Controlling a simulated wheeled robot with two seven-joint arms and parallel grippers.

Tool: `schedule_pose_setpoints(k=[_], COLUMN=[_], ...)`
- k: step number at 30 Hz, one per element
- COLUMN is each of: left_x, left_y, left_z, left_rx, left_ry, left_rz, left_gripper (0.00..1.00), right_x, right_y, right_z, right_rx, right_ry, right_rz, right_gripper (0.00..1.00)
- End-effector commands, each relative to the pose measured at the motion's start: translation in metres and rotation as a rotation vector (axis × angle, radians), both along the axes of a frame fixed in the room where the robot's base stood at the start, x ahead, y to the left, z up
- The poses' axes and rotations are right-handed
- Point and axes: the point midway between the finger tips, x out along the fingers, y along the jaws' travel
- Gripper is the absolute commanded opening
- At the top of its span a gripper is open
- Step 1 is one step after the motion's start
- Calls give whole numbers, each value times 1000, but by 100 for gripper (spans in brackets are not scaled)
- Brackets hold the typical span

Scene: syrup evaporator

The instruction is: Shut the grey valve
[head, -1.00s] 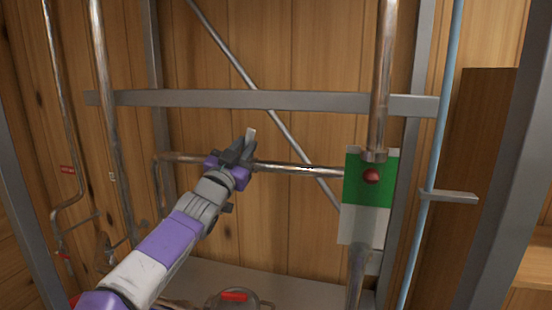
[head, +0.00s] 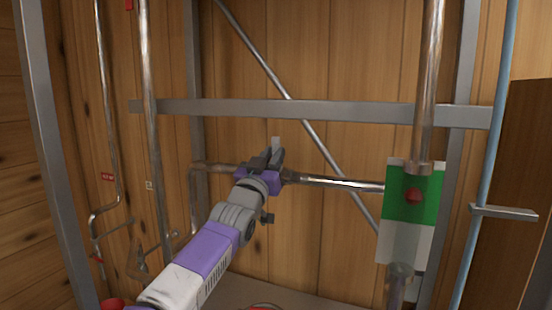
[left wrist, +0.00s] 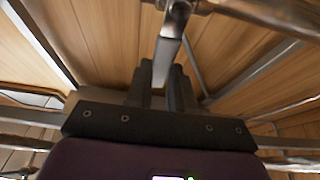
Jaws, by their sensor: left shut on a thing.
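The grey valve's lever (head: 276,143) is a pale flat bar. Its tip sticks up beyond my left gripper in the head view. My left gripper (head: 275,157) is shut on this lever, in front of the horizontal pipe. In the left wrist view the lever (left wrist: 167,60) runs down from a metal fitting on the pipe into my left gripper (left wrist: 170,80), between its two dark fingers. In the head view the gripper hides the valve body and most of the lever. My right gripper is not in view.
A grey frame bar (head: 350,112) crosses above. Vertical pipes stand at left, and a blue pipe (head: 490,130) at right. A wooden wall is behind.

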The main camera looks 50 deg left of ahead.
Motion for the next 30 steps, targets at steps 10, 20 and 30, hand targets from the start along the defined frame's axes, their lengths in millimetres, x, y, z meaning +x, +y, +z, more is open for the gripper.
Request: schedule_pose_setpoints(k=[10,20,30], left_x=[0,-7,-47], left_y=[1,-3,-29], left_z=[-1,-4,-24], left_rx=[-5,-4,-4], left_ry=[0,-4,-2], left_rz=[-1,0,0], left_gripper=[49,49,49], right_x=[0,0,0], right_y=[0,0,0], right_z=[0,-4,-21], right_rx=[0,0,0], right_ry=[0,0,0], right_rz=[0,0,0], right_gripper=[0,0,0])
